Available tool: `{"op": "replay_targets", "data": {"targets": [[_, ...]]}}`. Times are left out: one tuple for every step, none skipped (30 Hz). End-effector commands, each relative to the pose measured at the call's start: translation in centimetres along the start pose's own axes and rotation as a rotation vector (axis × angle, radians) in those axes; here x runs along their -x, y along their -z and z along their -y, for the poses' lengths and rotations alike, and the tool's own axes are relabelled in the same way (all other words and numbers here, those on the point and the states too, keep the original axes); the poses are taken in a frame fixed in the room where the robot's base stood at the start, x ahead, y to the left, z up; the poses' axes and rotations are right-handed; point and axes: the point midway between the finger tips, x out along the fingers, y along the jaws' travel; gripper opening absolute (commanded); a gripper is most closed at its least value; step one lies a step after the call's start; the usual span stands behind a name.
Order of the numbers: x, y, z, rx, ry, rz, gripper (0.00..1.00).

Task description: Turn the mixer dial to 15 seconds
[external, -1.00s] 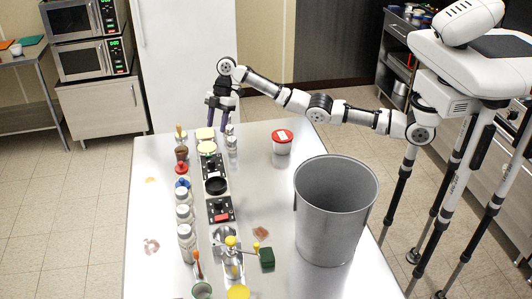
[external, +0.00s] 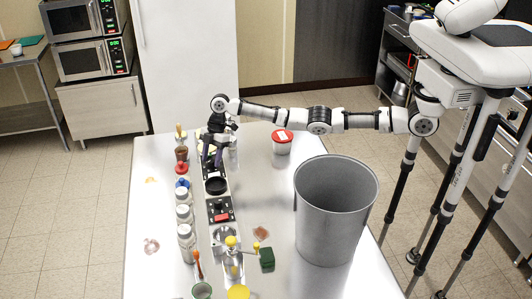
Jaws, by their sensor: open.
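A row of small black units stands on the steel table (external: 150,220). One black panel with a red patch (external: 221,212) is at the near end of these units, and a round black dish or cup (external: 216,186) sits beyond it. The far black panel is partly hidden by my gripper. My gripper (external: 213,164) points down over this far panel, with its two dark fingers apart and nothing between them. I cannot tell whether the fingertips touch the panel. The dial and its marks are too small or too hidden to make out.
Several bottles and jars (external: 185,215) stand in a line left of the units. A large grey bin (external: 334,215) stands to the right, with a red-lidded tub (external: 282,141) behind it. A green sponge (external: 267,260) lies near the front. The table's left side is mostly clear.

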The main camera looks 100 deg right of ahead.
Motion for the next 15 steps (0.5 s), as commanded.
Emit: {"op": "replay_targets", "data": {"targets": [[-0.06, 0.00, 0.01, 0.000, 0.000, 0.000, 0.49], [-0.07, -0.01, 0.01, 0.000, 0.000, 0.000, 0.49], [-0.07, -0.01, 0.01, 0.000, 0.000, 0.000, 0.49], [-0.07, -0.01, 0.01, 0.000, 0.000, 0.000, 0.49], [-0.07, -0.01, 0.01, 0.000, 0.000, 0.000, 0.49], [-0.06, -0.01, 0.01, 0.000, 0.000, 0.000, 0.47], [-0.06, -0.01, 0.01, 0.000, 0.000, 0.000, 0.43], [-0.06, -0.01, 0.01, 0.000, 0.000, 0.000, 0.39], [-0.05, -0.01, 0.01, 0.001, 0.000, 0.000, 0.34], [-0.05, 0.00, 0.01, 0.001, 0.000, 0.000, 0.30], [-0.04, -0.01, 0.01, 0.001, 0.000, 0.000, 0.26], [-0.04, 0.00, 0.01, 0.001, 0.000, 0.000, 0.21], [-0.04, 0.00, 0.01, 0.001, 0.000, 0.000, 0.17], [-0.03, 0.00, 0.01, 0.001, 0.000, 0.000, 0.13], [-0.03, 0.00, 0.01, 0.001, 0.000, 0.000, 0.08]]}}
